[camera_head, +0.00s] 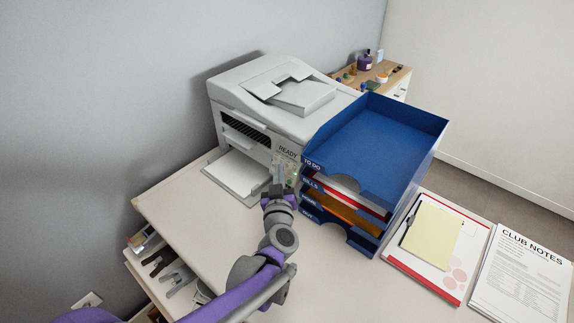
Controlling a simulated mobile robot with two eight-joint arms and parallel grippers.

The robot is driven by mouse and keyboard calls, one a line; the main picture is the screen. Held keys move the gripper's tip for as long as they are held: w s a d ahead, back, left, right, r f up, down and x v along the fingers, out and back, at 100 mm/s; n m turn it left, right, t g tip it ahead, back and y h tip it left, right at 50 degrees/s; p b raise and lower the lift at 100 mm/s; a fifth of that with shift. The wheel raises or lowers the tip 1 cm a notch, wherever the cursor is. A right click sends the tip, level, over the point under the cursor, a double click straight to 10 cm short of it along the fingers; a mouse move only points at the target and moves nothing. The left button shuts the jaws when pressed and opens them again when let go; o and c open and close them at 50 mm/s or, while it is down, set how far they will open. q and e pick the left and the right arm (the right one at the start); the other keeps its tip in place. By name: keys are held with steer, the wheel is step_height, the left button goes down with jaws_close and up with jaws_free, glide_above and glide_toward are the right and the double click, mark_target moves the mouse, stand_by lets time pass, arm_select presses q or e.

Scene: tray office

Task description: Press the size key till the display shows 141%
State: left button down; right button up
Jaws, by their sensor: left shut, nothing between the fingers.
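A grey-white printer (275,98) stands at the back of the desk. My left gripper (279,172) is shut and empty, right in front of the panel below the display. I cannot tell whether its fingertips touch a key. The size key and most of the panel are too small or hidden behind the gripper. A small green light shows just right of the gripper. My right gripper is not in view.
A blue tray stack (375,140) with labelled levels stands close to the right of the gripper. A clipboard (406,264) and a "Club Notes" sheet (520,280) lie at the right. Paper (238,174) lies in the printer's output. Bare desk (180,205) is at the left.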

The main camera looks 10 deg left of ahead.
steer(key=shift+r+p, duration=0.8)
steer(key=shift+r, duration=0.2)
arm_select(q)
steer(key=s, duration=0.1)
steer(key=s+a+r, duration=0.2)
steer(key=shift+s+a, duration=0.2)
steer(key=shift+s, duration=0.2)
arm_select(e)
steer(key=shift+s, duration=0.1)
